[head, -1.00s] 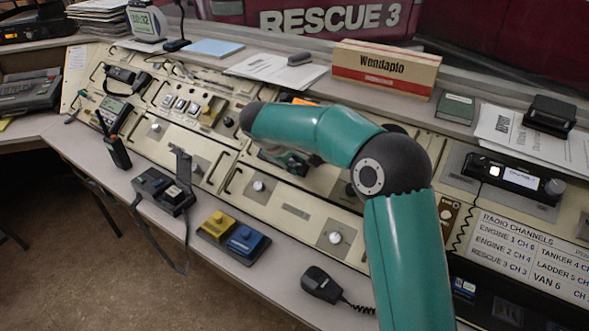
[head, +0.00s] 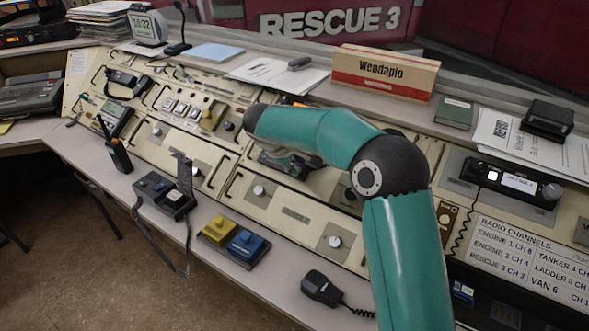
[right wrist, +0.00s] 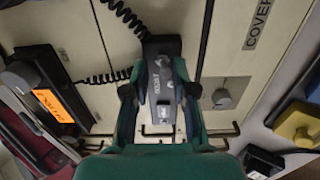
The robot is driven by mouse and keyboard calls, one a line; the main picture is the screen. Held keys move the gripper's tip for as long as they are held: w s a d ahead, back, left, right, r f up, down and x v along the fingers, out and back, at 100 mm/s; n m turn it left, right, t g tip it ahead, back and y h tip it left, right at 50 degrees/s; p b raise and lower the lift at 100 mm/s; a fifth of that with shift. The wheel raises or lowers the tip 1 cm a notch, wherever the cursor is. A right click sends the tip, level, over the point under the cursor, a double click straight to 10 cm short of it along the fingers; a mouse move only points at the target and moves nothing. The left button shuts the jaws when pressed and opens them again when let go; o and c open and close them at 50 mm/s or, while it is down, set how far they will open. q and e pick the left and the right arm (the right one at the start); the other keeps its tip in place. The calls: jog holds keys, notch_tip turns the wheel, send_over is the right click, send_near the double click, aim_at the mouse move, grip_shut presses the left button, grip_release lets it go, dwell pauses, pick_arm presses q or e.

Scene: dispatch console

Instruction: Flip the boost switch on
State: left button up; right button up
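In the right wrist view, a narrow grey plate lettered BOOST (right wrist: 156,88) lies between my fingers, with a small switch (right wrist: 168,86) on it. I cannot tell which way the switch is set. My right gripper (right wrist: 159,92) is open, one finger on each side of the plate; contact with the switch is not clear. In the head view, my right gripper (head: 290,164) is low over the middle of the sloping console (head: 296,212), partly behind my own forearm, and the boost switch cannot be made out there. My left gripper is not in view.
A dark handset (right wrist: 160,45) with a coiled cord lies just beyond the plate. A grey knob (right wrist: 222,99) is to the right. A yellow and blue pedal pair (head: 234,240) and a hand microphone (head: 322,290) lie along the front ledge. A Wendaplo box (head: 386,75) stands behind.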

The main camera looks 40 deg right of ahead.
jog(key=shift+w+d+r, duration=0.1)
jog(key=shift+d+r, duration=0.05)
jog(key=shift+d, duration=0.1)
jog(key=shift+r, duration=0.1)
jog(key=shift+p+v, duration=1.4)
jog(key=shift+v, duration=1.55)
